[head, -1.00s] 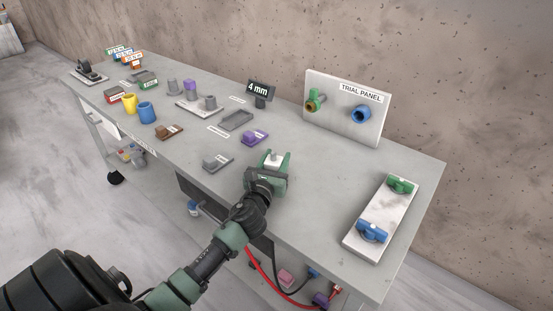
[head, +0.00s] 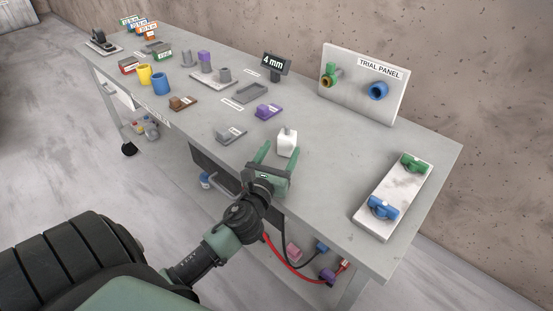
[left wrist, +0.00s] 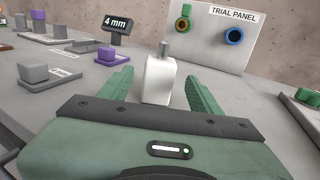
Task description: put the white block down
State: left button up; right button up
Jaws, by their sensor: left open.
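The white block (head: 287,143) stands upright on the grey slab (head: 320,185), with a small grey peg on its top. It also shows in the left wrist view (left wrist: 158,81), just beyond my fingers and between their lines. My left gripper (head: 277,156) is open, its two green fingers apart and pointing at the block. In the left wrist view (left wrist: 157,90) there is a gap on both sides of the block. My right gripper is not in view.
A purple block (head: 268,110) and a grey block (head: 230,133) lie to the left. The 4 mm sign (head: 276,66) and trial panel (head: 363,84) stand behind. A plate (head: 393,197) with green and blue valves lies at right. Slab between is clear.

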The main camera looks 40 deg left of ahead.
pick_arm(q)
jog(key=shift+v, duration=1.45)
